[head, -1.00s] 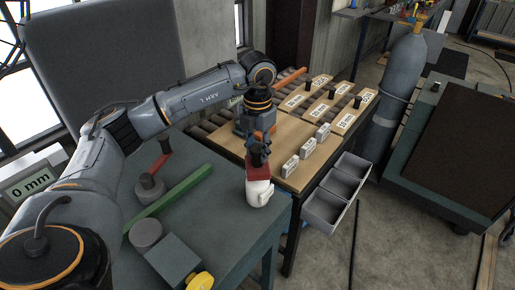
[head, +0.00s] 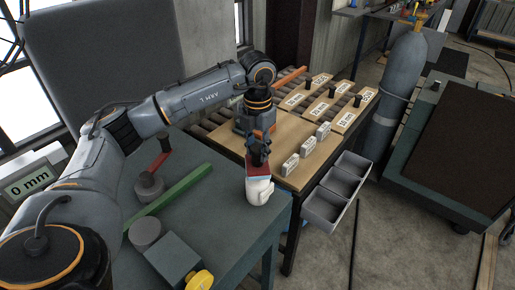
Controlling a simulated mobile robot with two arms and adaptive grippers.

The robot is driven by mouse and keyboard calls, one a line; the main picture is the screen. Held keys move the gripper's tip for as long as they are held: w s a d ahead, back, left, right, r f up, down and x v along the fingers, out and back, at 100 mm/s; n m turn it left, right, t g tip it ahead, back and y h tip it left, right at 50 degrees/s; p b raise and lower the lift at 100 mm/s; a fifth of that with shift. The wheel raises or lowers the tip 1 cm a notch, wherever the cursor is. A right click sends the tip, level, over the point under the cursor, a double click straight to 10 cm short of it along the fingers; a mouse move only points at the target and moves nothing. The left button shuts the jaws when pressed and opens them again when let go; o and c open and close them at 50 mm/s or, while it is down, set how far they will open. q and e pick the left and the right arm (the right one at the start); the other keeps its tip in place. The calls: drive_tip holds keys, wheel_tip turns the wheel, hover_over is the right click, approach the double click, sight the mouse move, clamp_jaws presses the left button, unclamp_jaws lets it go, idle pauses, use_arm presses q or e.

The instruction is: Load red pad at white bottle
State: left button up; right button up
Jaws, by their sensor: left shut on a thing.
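The white bottle (head: 259,191) stands on the right corner of the green-grey table. The red pad (head: 258,171) is at the top of the bottle, directly under my left gripper (head: 258,157). My left gripper points down and is shut on the red pad. The pad looks in contact with the bottle top, though the gripper partly covers it and the exact contact is hard to tell. My right gripper is not in view.
On the table are a green bar (head: 172,197), a grey block (head: 170,257) with a yellow knob (head: 200,280), and grey cylinders (head: 145,233). A wooden board (head: 285,178) with small labelled blocks lies behind. A grey bin (head: 335,192) hangs at the right.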

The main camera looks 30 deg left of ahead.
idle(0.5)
use_arm(q)
drive_tip(key=shift+r+p, duration=0.65)
drive_tip(key=shift+r, duration=0.1)
drive_tip(key=shift+r+p, duration=1.75)
drive_tip(key=shift+r, duration=1)
drive_tip(key=shift+f, duration=0.1)
